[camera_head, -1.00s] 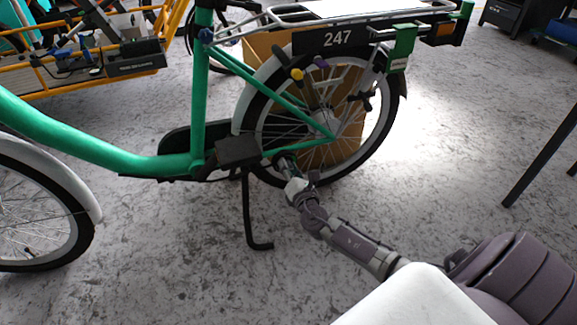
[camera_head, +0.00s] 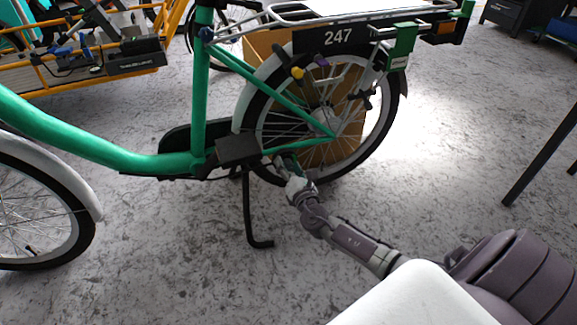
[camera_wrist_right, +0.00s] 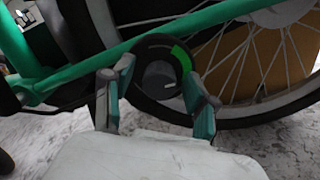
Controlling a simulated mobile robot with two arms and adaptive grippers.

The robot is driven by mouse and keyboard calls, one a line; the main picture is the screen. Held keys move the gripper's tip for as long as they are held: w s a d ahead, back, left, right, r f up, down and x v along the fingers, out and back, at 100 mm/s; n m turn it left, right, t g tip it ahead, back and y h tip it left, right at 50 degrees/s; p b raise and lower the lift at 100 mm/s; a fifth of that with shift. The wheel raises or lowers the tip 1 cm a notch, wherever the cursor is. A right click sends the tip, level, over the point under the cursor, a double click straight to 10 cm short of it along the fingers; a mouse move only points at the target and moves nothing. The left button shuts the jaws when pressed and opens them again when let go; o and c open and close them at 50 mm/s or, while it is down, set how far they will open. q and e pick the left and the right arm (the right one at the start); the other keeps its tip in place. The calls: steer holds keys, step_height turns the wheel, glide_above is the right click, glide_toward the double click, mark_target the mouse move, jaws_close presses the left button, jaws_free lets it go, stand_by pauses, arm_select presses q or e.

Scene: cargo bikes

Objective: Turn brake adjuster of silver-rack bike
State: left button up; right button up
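The green bike (camera_head: 199,105) with the silver rack (camera_head: 270,20) and plate 247 stands across the head view. In the right wrist view, a round dark knob, the brake adjuster (camera_wrist_right: 160,77), has a green arc on its ring. It sits by the rear wheel under the green frame tube. My right gripper (camera_head: 284,163) is low beside the rear wheel. In the wrist view my right gripper (camera_wrist_right: 156,68) has its two fingers apart, one on each side of the knob. Contact with the knob cannot be made out. My left gripper is not in view.
A black kickstand (camera_head: 248,215) reaches the floor just left of my right arm. A cardboard box (camera_head: 345,135) stands behind the rear wheel (camera_head: 376,130). A yellow cargo bike (camera_head: 85,75) is at the back left. Floor at the right is clear up to a dark table leg (camera_head: 540,155).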

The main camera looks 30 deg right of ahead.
steer(key=v, duration=1.2)
steer(key=shift+a+r, duration=0.1)
steer(key=shift+r, duration=0.05)
